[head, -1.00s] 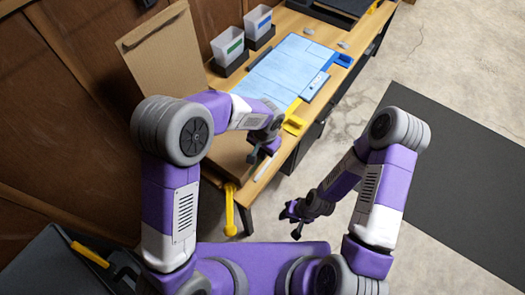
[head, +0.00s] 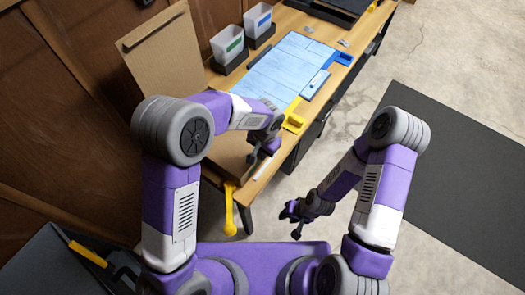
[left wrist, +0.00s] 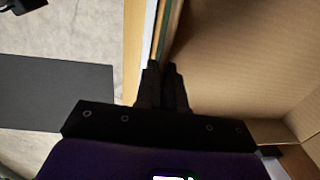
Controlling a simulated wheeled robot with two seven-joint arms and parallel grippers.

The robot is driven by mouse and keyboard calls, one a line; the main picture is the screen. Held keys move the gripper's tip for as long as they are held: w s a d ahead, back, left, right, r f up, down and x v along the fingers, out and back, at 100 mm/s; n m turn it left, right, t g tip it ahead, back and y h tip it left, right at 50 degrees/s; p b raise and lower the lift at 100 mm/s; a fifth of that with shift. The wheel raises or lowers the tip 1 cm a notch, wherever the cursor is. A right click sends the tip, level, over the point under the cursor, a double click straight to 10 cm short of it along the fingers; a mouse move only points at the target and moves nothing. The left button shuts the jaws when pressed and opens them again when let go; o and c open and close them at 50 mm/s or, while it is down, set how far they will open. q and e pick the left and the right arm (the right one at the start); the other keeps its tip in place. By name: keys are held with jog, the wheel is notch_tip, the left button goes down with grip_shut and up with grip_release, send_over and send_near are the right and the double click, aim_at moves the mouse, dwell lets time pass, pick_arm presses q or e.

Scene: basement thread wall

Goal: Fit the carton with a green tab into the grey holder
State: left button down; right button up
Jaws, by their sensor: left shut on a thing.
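A white open-topped carton with a green tab (head: 228,45) stands in a dark grey holder (head: 233,66) at the back left of the bench. My left gripper (head: 254,158) is low at the bench's near end, well away from that carton. In the left wrist view its fingers (left wrist: 162,70) are shut at the edge of a brown cardboard box (left wrist: 235,60), apparently pinching its thin wall; the fingers hide the contact. My right gripper (head: 295,224) is open and empty, off the bench above the floor.
A second white carton with a blue tab (head: 258,20) stands behind, in its own dark holder. The cardboard box's tall flap (head: 165,50) rises at the left. A light-blue mat (head: 290,62) covers the bench middle, with yellow (head: 294,122) and blue (head: 343,59) pieces at its edge.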

pick_arm(q)
jog(key=shift+f+b, duration=0.55)
jog(key=shift+f, duration=0.15)
jog(key=c, duration=1.2)
grip_release()
jog(key=shift+o, duration=0.2)
notch_tip(320, 180, up, 8)
jog(key=p, duration=0.1)
jog(key=shift+s+d+f+p, duration=0.2)
jog(key=shift+p, duration=0.1)
